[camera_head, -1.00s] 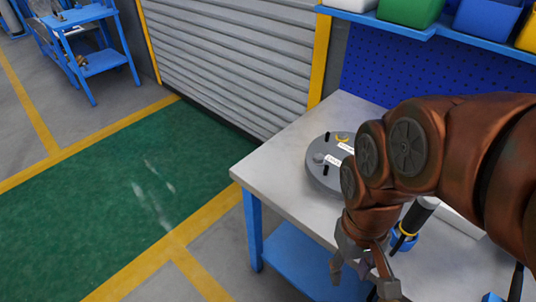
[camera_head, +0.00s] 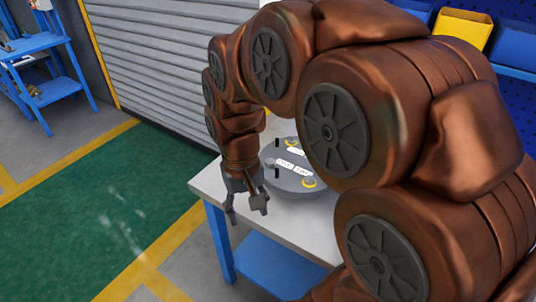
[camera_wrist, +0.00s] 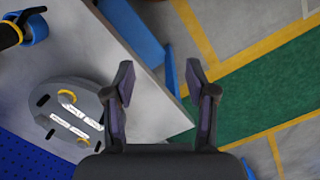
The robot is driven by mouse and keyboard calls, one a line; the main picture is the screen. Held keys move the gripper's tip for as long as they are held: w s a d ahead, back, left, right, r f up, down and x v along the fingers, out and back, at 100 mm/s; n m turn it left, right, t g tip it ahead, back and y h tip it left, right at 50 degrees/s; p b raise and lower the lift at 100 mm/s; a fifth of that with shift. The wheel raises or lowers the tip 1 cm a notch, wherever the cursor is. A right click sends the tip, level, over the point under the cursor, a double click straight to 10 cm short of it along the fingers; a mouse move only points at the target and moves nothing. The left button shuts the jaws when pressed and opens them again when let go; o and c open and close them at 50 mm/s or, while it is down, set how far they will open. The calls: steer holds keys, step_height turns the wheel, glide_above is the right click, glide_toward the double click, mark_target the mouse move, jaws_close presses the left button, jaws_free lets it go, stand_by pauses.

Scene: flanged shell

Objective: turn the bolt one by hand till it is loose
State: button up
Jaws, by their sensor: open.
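The flanged shell's round grey cover (camera_head: 284,182) lies on the workbench, partly hidden by my arm in the head view. It also shows at the left of the wrist view (camera_wrist: 86,101). It carries white labels (camera_head: 291,163) too small to read surely, yellow-ringed spots (camera_head: 308,183) and dark upright pins (camera_head: 277,172). I cannot tell which bolt is bolt one. My gripper (camera_head: 247,206) is open and empty, pointing down by the bench's left corner, left of the cover and apart from it. In the wrist view the fingers (camera_wrist: 161,82) are spread with nothing between them.
The grey workbench top (camera_head: 210,184) ends just under my gripper, with green floor (camera_head: 100,210) beyond. A dark cylinder with a yellow band and blue part (camera_wrist: 36,28) stands on the bench. Bins (camera_head: 463,30) sit on a shelf behind. A blue cart (camera_head: 45,75) is far left.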

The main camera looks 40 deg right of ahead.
steer(key=w+d+m+p, duration=0.1)
steer(key=w+d+m, duration=0.2)
steer(key=w+d, duration=0.65)
steer(key=m+t+p, duration=0.1)
steer(key=m+p, duration=0.1)
steer(key=m, duration=0.2)
glide_above(270, 160)
steer(key=shift+f, duration=0.95)
steer(key=shift+d+f, duration=0.1)
steer(key=shift+f, duration=0.25)
steer(key=shift+f+p, duration=1.15)
steer(key=shift+f, duration=2.45)
jaws_close()
